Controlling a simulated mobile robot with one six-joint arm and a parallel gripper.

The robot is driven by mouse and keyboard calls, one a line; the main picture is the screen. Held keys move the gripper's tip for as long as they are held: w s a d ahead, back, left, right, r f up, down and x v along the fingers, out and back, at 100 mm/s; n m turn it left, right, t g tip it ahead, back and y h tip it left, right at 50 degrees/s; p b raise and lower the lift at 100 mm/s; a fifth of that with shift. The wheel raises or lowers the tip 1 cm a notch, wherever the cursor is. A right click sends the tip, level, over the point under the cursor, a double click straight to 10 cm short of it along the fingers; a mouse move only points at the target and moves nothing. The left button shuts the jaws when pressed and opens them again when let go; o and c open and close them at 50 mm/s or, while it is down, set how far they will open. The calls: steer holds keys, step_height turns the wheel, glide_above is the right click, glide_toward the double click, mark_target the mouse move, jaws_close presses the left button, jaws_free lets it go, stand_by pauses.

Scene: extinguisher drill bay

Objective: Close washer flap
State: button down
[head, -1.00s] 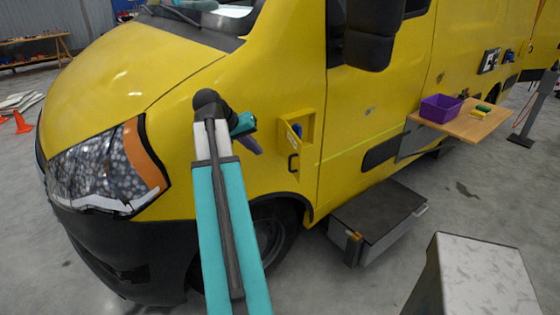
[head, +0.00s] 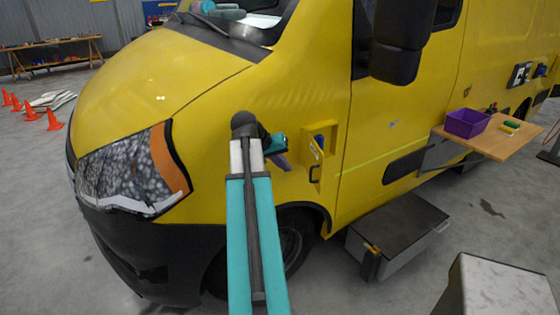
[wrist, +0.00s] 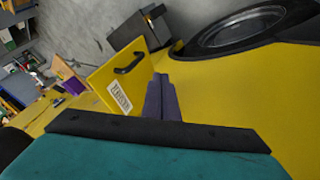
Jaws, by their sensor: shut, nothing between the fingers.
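The washer flap (head: 316,168) is a yellow panel with a black handle and a white label, on the side of the yellow van. It stands open, angled out from its recess (head: 332,128), where something blue shows. In the wrist view the flap (wrist: 112,72) is at upper left of my fingers, with its handle near the top edge. My gripper (head: 284,162) is just left of the flap in the head view. Its purple fingers (wrist: 160,82) are shut and empty in the wrist view, close beside the flap's edge. I cannot tell whether they touch it.
The van's front wheel (head: 290,242) and a dark-topped grey step box (head: 397,232) are below. A wooden shelf (head: 480,142) with a purple bin (head: 467,122) juts out at right. A pale block (head: 495,285) stands at lower right. Orange cones (head: 54,121) are far left.

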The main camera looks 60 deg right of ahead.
steer(key=s+d+f+p, duration=0.3)
steer(key=s+d, duration=0.1)
steer(key=s, duration=0.1)
steer(key=shift+d+f, duration=0.15)
steer(key=shift+f, duration=0.2)
stand_by(0.3)
